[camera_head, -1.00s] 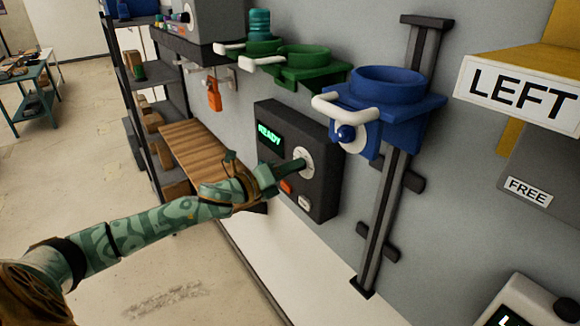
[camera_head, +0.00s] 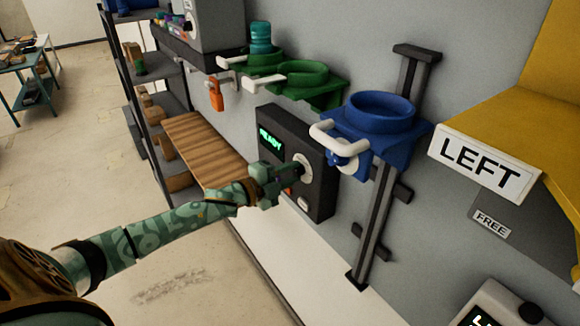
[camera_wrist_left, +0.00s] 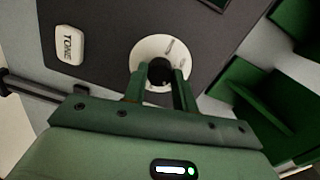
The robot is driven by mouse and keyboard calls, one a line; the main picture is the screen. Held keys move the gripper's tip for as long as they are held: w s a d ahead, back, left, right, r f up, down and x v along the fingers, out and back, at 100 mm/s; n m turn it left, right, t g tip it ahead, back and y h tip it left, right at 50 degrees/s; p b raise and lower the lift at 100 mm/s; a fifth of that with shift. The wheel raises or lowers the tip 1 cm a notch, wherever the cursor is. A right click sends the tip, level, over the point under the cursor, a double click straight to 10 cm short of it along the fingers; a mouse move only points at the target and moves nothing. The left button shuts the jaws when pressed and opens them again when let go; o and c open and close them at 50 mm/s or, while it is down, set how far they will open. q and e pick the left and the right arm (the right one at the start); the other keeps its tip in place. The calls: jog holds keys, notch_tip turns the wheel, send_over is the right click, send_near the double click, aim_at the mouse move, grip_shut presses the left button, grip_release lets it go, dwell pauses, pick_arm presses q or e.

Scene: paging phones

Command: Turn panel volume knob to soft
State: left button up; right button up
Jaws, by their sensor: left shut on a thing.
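The dark grey panel (camera_head: 322,188) is on the wall and its green display (camera_head: 270,139) reads READY. Its volume knob sits on a round white dial (camera_head: 304,166), largely covered by my gripper in the head view. In the left wrist view the black knob (camera_wrist_left: 160,70) stands at the middle of the white dial, with small lettering too blurred to read. My left gripper (camera_head: 292,170) reaches the dial from the left. In the left wrist view its two fingers (camera_wrist_left: 159,84) are shut on the knob, one on each side. My right gripper is not in view.
A white TONE button (camera_wrist_left: 69,45) is on the panel near the dial. A blue holder (camera_head: 385,135) on a vertical rail (camera_head: 375,230) stands right of the panel, with green holders (camera_head: 305,80) above. A wooden shelf (camera_head: 205,150) lies to the left.

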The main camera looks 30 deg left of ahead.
pick_arm(q)
jog(key=n+p, duration=0.4)
jog(key=n, duration=0.2)
jog(key=shift+r, duration=0.1)
jog(key=n+p, duration=0.1)
jog(key=n, duration=0.2)
jog(key=shift+a+n, duration=0.1)
jog(key=shift+n, duration=0.2)
jog(key=shift+f+n+g+h+p, duration=0.15)
jog(key=shift+n+p, duration=0.15)
jog(key=shift+n, duration=0.35)
jog(key=shift+f+n+g+h+p, duration=0.15)
jog(key=shift+n+p, duration=0.1)
jog(key=shift+n, duration=0.4)
jog(key=o, duration=1)
jog(key=shift+c, duration=0.2)
jog(key=shift+r, duration=0.1)
jog(key=f+b+v, duration=0.1)
jog(key=v, duration=1.5)
jog(key=shift+s+r+b, duration=0.2)
jog(key=shift+r+b, duration=0.1)
